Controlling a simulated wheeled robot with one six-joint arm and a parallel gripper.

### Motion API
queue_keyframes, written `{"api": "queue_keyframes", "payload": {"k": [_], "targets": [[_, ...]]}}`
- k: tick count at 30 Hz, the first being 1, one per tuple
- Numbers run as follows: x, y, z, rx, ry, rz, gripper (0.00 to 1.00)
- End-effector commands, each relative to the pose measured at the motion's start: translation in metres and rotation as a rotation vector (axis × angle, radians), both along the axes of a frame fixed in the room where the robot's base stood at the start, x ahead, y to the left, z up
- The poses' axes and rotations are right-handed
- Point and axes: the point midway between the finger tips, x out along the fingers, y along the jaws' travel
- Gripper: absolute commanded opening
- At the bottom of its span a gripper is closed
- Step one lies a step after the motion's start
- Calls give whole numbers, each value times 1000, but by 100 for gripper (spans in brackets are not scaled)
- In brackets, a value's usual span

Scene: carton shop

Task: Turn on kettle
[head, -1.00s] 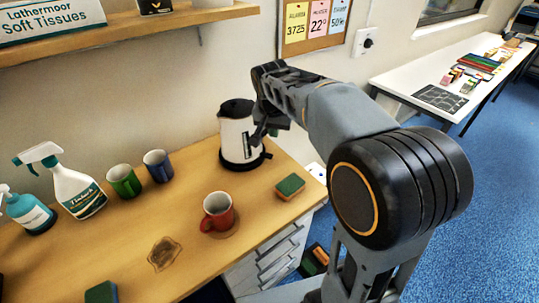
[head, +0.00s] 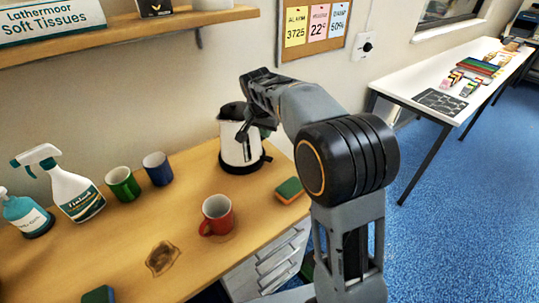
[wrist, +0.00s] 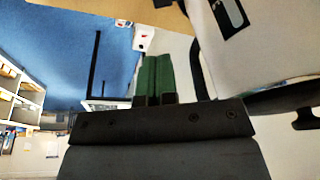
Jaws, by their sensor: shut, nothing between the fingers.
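The kettle (head: 236,140) is white with a black lid and a dark base, and stands upright on the wooden counter. My gripper (head: 245,132) is in front of the kettle's right side, by its handle, in the head view; whether it touches is unclear. In the wrist view, the kettle's pale body (wrist: 265,45) with a dark window strip fills the upper right. My gripper's green fingers (wrist: 155,75) are together with nothing between them, close beside the kettle. The kettle's switch is not clearly visible in either view.
On the counter (head: 120,235) stand a red mug (head: 217,214), a green mug (head: 123,183), a blue mug (head: 158,168) and spray bottles (head: 72,190). A sponge (head: 289,190) lies near the right edge. A shelf (head: 130,33) runs above.

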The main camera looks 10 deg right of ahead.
Motion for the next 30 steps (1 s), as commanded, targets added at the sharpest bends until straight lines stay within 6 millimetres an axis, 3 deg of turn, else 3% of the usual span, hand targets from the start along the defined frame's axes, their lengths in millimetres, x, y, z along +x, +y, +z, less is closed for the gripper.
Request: {"api": "queue_keyframes", "payload": {"k": [12, 18, 30], "targets": [[17, -14, -74, -1, 6, 0, 0], [19, -15, -101, -1, 3, 0, 0], [19, -15, -122, 0, 0, 0, 0]]}}
